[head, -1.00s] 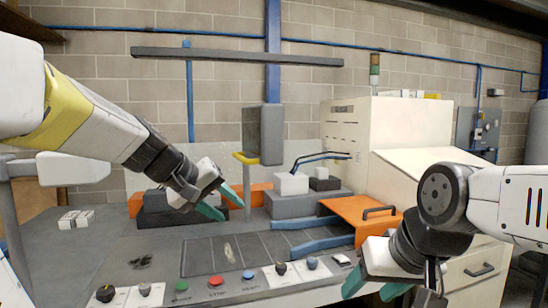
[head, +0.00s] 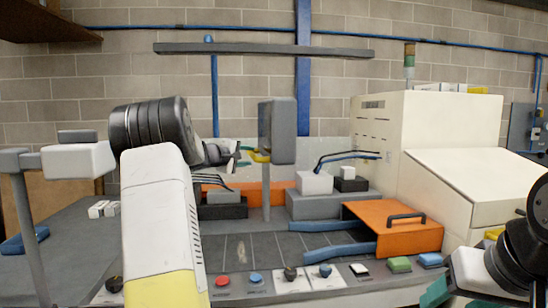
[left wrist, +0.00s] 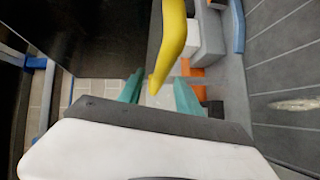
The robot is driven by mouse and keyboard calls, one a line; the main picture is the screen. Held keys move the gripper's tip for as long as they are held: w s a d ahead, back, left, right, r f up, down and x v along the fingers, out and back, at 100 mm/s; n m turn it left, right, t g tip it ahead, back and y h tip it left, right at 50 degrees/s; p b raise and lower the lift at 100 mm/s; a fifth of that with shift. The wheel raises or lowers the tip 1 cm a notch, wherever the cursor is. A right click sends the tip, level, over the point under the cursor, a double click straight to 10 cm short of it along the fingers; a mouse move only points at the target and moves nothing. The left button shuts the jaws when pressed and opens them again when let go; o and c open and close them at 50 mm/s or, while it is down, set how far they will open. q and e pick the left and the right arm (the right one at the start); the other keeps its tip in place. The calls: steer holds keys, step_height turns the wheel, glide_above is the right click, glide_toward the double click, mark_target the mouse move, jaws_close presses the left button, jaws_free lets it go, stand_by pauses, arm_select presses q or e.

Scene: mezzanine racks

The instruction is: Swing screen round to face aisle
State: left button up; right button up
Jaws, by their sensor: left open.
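The screen (head: 284,130) is a grey upright panel on a thin post behind the console, seen nearly edge-on. A yellow handle (head: 259,157) juts from its lower left side. My left gripper (head: 243,157) is beside the handle, partly hidden by its own arm. In the left wrist view its teal fingers (left wrist: 158,93) are apart, and the end of the yellow handle (left wrist: 172,40) shows between them. The dark face of the screen (left wrist: 85,35) fills the upper left there. My right gripper (head: 450,293) is cut off at the lower right.
The console (head: 240,250) has several coloured buttons and knobs along its front. An orange cover (head: 395,228) with a dark handle and a cream cabinet (head: 470,135) stand to the right. A grey bar (head: 265,50) hangs above.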

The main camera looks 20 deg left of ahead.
arm_select(q)
steer(key=x, duration=0.4)
jaws_close()
stand_by(1.4)
